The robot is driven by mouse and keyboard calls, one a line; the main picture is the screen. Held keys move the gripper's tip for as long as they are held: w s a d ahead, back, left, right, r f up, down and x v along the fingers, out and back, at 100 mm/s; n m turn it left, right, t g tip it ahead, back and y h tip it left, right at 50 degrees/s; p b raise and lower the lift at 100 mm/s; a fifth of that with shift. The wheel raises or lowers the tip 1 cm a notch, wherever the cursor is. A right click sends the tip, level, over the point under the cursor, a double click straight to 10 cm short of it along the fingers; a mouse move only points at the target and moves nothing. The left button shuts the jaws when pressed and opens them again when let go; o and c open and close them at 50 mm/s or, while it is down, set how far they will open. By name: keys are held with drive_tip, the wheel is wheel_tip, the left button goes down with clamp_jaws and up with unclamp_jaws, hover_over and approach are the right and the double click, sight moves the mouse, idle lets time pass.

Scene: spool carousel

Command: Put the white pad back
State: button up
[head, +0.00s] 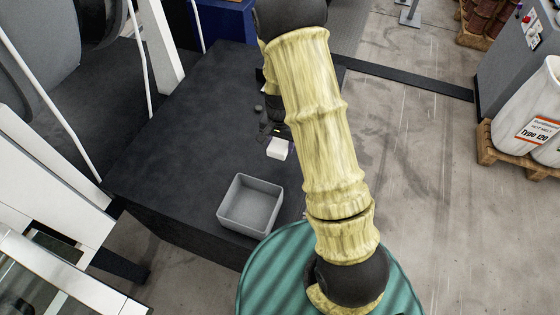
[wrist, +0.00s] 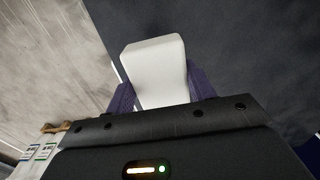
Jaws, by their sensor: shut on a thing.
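The white pad (head: 277,148) is a small white block above the dark table, held at the end of my arm. In the wrist view the white pad (wrist: 156,70) sits between the two dark purple fingers of my gripper (wrist: 160,88). My gripper is shut on it. In the head view my gripper (head: 272,132) is partly hidden behind my arm. I cannot tell the exact height of the pad above the table.
A grey open bin (head: 250,205) stands on the dark table (head: 170,150) near its front edge and looks empty. Small dark round items (head: 258,108) lie close to my gripper. The table's left part is clear. White bags (head: 530,110) stand on a pallet at far right.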

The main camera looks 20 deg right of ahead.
sight(280, 142)
drive_tip(key=shift+f, duration=2.35)
drive_tip(key=shift+f, duration=2.05)
drive_tip(key=shift+f, duration=0.2)
drive_tip(key=o, duration=1)
drive_tip(key=shift+o, duration=0.2)
drive_tip(key=shift+r, duration=0.2)
wheel_tip(280, 142, up, 12)
